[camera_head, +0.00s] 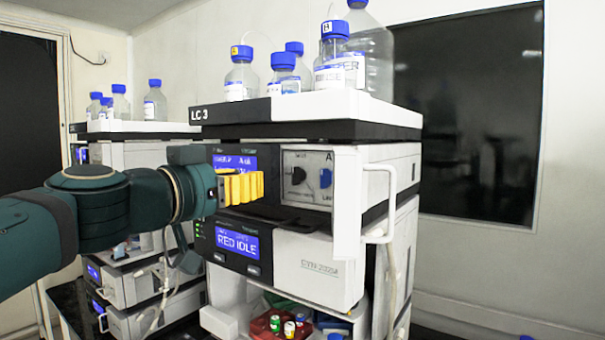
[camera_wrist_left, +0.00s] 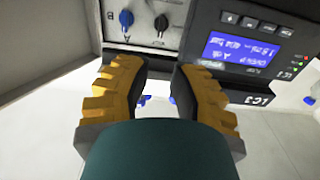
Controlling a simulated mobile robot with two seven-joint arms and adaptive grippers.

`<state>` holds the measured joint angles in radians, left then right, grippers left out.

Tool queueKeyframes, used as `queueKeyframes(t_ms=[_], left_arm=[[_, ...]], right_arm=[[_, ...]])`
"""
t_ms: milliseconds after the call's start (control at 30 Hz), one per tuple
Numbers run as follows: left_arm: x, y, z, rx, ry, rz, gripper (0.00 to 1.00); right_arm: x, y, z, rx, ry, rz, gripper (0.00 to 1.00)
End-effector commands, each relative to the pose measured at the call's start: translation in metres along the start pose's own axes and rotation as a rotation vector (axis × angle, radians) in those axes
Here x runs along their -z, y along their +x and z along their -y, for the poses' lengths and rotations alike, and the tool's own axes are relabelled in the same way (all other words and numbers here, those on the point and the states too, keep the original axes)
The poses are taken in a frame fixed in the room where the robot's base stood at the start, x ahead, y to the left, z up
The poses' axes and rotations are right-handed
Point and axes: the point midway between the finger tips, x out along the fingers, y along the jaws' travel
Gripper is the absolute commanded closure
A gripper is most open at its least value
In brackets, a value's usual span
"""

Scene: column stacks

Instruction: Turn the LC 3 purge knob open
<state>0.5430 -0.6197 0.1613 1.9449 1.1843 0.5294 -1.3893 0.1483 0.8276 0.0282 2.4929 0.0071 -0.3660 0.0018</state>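The LC 3 stack (camera_head: 312,255) stands in the middle of the head view. Its upper module has a pale panel with a black knob (camera_head: 298,175) and a blue knob (camera_head: 326,178). The small lettering does not show which is the purge knob. Both knobs also show upside down in the left wrist view, the blue knob (camera_wrist_left: 126,19) and the black knob (camera_wrist_left: 161,23). My left gripper (camera_head: 242,187) is left of the knobs, before the upper display. In its wrist view the gripper's yellow fingers (camera_wrist_left: 160,70) are spread and empty, apart from both knobs. My right gripper is out of view.
An opened white door (camera_head: 347,205) with a handle (camera_head: 390,200) sticks out just right of the knobs. Blue-capped bottles (camera_head: 333,65) stand on top. A red tray (camera_head: 262,325) with vials is below. Another instrument stack (camera_head: 135,155) stands behind at left.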

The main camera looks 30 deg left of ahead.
Motion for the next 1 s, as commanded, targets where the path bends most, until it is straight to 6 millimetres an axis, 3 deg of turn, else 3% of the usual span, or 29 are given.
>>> queueKeyframes(t_ms=[600, 800, 1000], left_arm=[[-0.001, 0.111, 0.001, 0.000, -0.005, 0.005, 0.78], [-0.002, 0.126, 0.001, 0.000, -0.004, 0.003, 0.78], [-0.002, 0.129, 0.001, 0.001, -0.003, 0.003, 0.78]], right_arm=[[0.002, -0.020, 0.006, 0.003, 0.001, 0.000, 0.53], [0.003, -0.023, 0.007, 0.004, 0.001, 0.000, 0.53], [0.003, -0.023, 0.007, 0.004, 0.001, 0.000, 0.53]])
